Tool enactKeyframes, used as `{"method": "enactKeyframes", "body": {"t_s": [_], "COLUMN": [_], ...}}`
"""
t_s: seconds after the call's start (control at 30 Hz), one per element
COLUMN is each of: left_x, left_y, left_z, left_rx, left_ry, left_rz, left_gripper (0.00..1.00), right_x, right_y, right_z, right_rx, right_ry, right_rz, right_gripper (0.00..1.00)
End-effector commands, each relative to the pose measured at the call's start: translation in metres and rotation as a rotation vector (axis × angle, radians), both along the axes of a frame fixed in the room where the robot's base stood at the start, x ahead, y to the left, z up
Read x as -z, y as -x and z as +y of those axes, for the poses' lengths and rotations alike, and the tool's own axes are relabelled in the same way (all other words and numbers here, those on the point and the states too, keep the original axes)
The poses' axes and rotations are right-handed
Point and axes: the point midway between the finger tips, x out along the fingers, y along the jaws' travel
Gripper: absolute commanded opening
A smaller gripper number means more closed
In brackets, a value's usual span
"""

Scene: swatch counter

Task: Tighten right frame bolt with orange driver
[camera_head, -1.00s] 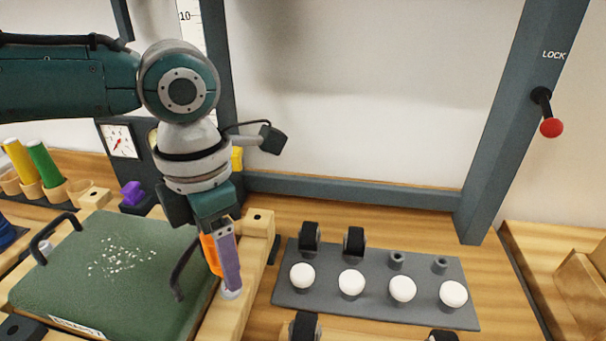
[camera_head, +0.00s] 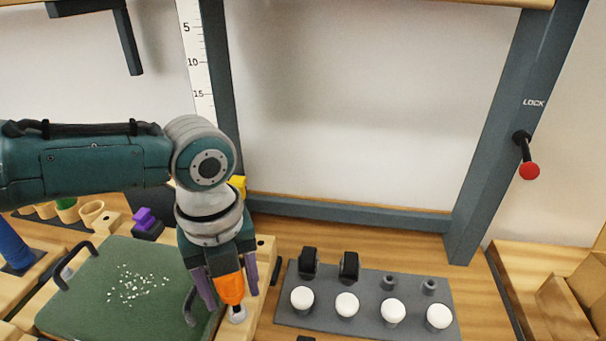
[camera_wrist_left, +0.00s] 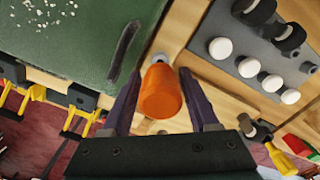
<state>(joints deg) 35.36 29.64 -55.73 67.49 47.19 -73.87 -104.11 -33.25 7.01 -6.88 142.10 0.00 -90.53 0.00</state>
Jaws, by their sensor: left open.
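The orange driver (camera_head: 231,288) stands point-down on the wooden frame rail right of the green panel (camera_head: 168,262). A silvery round piece (camera_head: 237,314) shows at its lower end, and I cannot tell driver tip from bolt there. My left gripper (camera_head: 228,282) points down with its purple fingers spread, one on each side of the driver, with gaps. In the left wrist view the orange handle (camera_wrist_left: 160,92) sits between the open fingers (camera_wrist_left: 163,105). The bolt head itself is mostly hidden. My right gripper is not in view.
A grey plate (camera_head: 365,305) with white knobs and black rollers lies right of the rail. A dark handle on the panel stands close to my left finger. A blue upright with a red-knobbed lever (camera_head: 529,170) is at right. Yellow clamps (camera_wrist_left: 75,120) show in the wrist view.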

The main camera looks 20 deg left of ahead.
Motion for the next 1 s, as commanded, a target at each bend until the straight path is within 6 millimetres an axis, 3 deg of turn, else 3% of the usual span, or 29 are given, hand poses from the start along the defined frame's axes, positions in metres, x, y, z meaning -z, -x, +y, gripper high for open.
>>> {"method": "enactKeyframes", "body": {"t_s": [0.13, 0.5, 0.8, 1.0], "left_x": [-0.003, -0.002, 0.000, 0.000], "left_y": [0.000, -0.002, -0.003, -0.003], "left_z": [-0.001, -0.002, -0.001, -0.001], "left_rx": [-0.140, -0.915, -0.999, -0.997], "left_ry": [0.002, 0.001, -0.001, -0.001], "left_rz": [0.002, 0.002, 0.000, 0.000], "left_gripper": [0.60, 0.60, 0.60, 0.38], "right_x": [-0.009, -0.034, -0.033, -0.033], "right_y": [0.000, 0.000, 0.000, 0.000], "right_z": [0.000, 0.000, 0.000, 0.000], "right_rx": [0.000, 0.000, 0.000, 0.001], "right_ry": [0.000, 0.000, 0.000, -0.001], "right_rz": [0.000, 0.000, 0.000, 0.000], "right_gripper": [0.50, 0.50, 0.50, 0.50]}}
